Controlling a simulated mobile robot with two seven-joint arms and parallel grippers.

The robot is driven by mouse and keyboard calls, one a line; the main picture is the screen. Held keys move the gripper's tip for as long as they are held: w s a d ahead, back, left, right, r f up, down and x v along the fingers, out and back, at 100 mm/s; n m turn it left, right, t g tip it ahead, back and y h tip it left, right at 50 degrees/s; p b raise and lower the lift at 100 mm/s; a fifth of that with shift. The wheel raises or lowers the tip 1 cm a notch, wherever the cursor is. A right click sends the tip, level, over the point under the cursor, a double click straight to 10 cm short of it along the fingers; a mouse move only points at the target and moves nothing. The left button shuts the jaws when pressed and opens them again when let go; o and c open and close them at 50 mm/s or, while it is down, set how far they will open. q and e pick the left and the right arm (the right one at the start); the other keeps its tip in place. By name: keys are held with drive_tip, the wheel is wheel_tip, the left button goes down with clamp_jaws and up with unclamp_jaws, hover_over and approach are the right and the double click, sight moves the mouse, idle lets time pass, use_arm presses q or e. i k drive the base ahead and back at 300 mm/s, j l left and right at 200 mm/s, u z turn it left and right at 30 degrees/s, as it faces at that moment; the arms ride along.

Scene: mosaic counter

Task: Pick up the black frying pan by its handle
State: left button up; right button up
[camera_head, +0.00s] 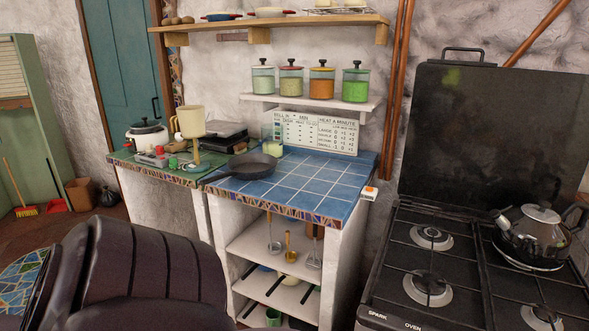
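The black frying pan (254,167) sits upright on the blue tiled counter (325,180), near its left part. Its handle (217,177) points to the left and slightly toward the front edge, close to the seam with the green-topped counter. Neither of my grippers shows in the head view, and nothing is seen touching the pan.
The stove (440,260) with a kettle (540,225) stands at the right. The blue counter's right half is clear. A large dark ribbed shape fills the lower left; I cannot tell what it is.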

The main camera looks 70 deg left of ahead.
sight(253, 167)
drive_tip(key=u, duration=2.4)
drive_tip(key=i+j+z, duration=0.1)
drive_tip(key=z, duration=0.25)
drive_tip(key=i+j+z, duration=0.1)
drive_tip(key=z, duration=0.25)
drive_tip(key=j+z, duration=0.35)
drive_tip(key=i+j+z, duration=0.15)
drive_tip(key=j, duration=0.2)
drive_tip(key=i+j+z, duration=0.15)
drive_tip(key=j, duration=0.25)
